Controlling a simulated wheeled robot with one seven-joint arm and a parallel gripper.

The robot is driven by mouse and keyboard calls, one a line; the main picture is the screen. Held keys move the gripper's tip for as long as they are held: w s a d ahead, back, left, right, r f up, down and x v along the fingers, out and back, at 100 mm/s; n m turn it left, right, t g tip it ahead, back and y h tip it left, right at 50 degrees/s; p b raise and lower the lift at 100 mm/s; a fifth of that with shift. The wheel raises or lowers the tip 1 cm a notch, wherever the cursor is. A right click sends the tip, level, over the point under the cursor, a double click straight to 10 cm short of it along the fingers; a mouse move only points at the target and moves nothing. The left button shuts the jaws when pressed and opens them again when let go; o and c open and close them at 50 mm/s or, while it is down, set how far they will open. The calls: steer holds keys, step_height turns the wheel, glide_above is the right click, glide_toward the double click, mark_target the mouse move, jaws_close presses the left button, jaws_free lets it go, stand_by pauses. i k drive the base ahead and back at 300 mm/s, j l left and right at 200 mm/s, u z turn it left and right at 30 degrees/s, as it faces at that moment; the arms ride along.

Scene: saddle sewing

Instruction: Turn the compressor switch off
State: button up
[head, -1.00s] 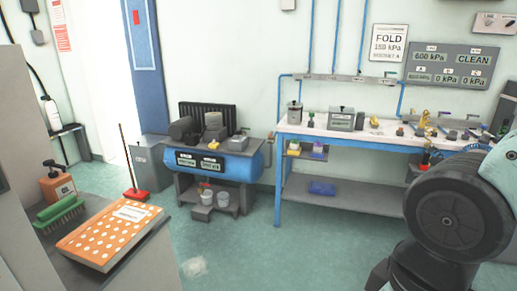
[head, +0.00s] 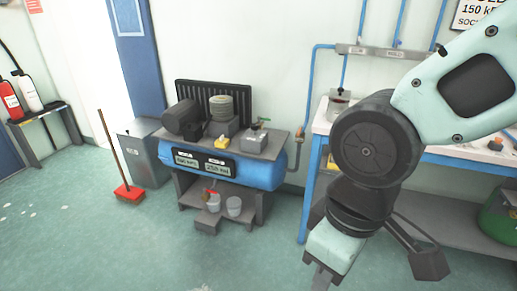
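The compressor (head: 264,170) stands against the back wall, left of the workbench, in the head view. It has a blue tank, dark machinery on a grey top and two small display panels on its front. A small yellow part (head: 221,142) sits on the top near the front edge; it may be the switch, but its position is too small to tell. A grey block with a green-handled part (head: 256,138) is to its right. My arm comes in from the right and bends down in front of the bench, well apart from the compressor.
The workbench (head: 310,195) with blue legs stands right of the compressor, partly hidden by my arm. A red broom (head: 129,192) and a grey bin (head: 143,150) are to the compressor's left. Fire extinguishers (head: 28,92) are at far left. The floor in front is clear.

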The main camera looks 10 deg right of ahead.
mark_target(254, 127)
steer(key=i+j+u, duration=0.15)
steer(key=i+u, duration=0.2)
steer(key=i, duration=0.8)
steer(key=i+l+u, duration=0.2)
steer(key=i+u, duration=0.15)
steer(key=i, duration=0.85)
